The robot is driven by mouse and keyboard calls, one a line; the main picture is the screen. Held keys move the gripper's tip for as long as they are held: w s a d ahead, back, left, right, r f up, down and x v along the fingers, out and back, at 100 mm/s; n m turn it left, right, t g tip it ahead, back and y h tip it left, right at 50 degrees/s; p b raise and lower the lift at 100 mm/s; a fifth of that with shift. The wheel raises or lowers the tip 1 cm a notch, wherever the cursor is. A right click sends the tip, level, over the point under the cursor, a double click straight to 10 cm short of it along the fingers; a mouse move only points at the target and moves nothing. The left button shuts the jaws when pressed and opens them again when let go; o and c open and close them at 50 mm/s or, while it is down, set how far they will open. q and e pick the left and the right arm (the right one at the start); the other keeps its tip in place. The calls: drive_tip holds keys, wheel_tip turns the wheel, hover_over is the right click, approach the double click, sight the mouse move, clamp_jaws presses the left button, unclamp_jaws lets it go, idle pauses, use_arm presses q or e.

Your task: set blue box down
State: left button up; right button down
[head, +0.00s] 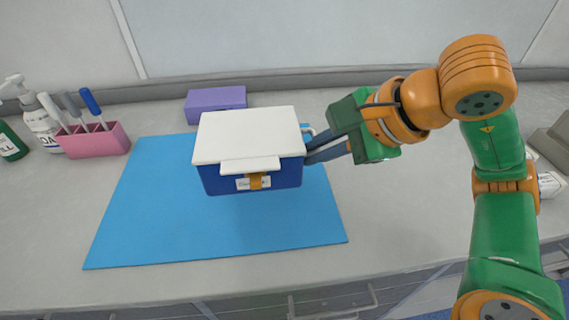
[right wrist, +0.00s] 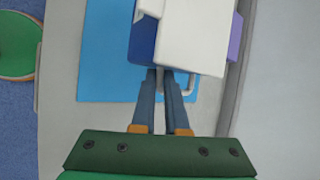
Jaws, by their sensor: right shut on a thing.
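The blue box (head: 223,182) has a white lid (head: 248,133) and an orange latch on its front. In the head view it is over the blue mat (head: 140,215), toward the mat's back half. I cannot tell for sure whether its base touches the mat. My right gripper (head: 309,147) comes in from the right and is shut on the handle at the box's right side. In the right wrist view the fingers (right wrist: 163,80) meet at the handle (right wrist: 189,84), below the box (right wrist: 143,40). My left gripper is not in view.
A purple box (head: 215,98) stands behind the mat. A pink holder (head: 92,140) with tools and bottles (head: 42,124) stand at the left. Grey and white items (head: 550,184) are at the right edge. The mat's front part and the table in front are clear.

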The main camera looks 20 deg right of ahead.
drive_tip(key=w+f, duration=0.6)
drive_tip(key=w, duration=0.1)
drive_tip(key=shift+a, duration=0.35)
drive_tip(key=f, duration=0.1)
drive_tip(key=w+f+p, duration=0.1)
drive_tip(key=f, duration=0.1)
drive_tip(key=shift+f, duration=0.25)
drive_tip(key=shift+s+f, duration=0.1)
drive_tip(key=shift+f, duration=0.25)
drive_tip(key=c, duration=0.9)
unclamp_jaws()
drive_tip(key=v, duration=1.2)
drive_tip(key=shift+b, duration=0.35)
